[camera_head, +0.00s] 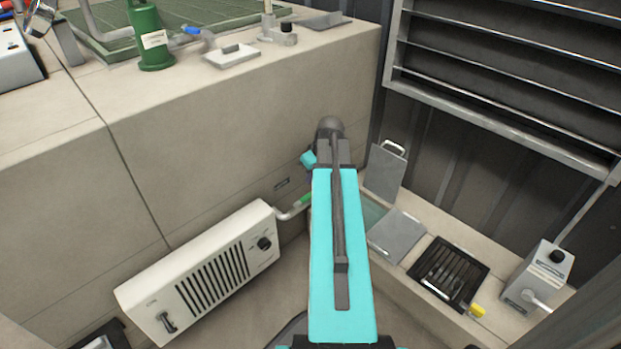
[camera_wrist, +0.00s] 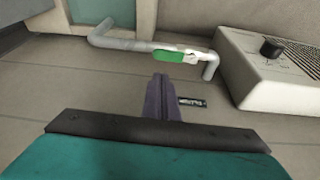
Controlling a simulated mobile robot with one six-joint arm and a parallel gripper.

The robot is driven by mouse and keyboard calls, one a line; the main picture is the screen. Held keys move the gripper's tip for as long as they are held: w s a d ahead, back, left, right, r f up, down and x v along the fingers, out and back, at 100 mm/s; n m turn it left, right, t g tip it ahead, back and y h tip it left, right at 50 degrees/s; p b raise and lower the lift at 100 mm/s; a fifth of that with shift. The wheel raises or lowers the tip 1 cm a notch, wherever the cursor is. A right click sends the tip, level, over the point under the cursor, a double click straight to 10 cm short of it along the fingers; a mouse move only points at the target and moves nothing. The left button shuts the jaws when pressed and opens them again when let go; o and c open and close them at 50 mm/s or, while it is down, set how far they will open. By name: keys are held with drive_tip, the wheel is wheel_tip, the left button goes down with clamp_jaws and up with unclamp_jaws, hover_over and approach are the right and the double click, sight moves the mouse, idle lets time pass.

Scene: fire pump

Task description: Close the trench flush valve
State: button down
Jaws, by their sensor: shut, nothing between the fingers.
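The trench flush valve seems to be the one with a green lever (camera_wrist: 168,56) on a thin grey pipe (camera_wrist: 125,44). The lever lies roughly along the pipe in the wrist view. In the head view the green lever (camera_head: 305,198) shows just left of my arm, low by the pale wall. My gripper (camera_wrist: 161,80) is shut and empty. In the wrist view its tips appear just below the lever in the picture, with no visible contact. In the head view my arm hides the fingers and part of the valve.
A white louvred heater box (camera_head: 205,275) with a black knob stands beside the pipe. A small dark label plate (camera_wrist: 192,101) is on the wall near my fingertips. To the right are grey panels (camera_head: 396,236), a dark grate (camera_head: 447,273) and a grey box (camera_head: 538,275).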

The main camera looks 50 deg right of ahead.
sight(304, 200)
drive_tip(key=b+x, duration=0.3)
drive_tip(key=x, duration=0.4)
drive_tip(key=shift+f, duration=0.2)
drive_tip(key=shift+w, duration=0.1)
drive_tip(key=shift+d+r, duration=0.1)
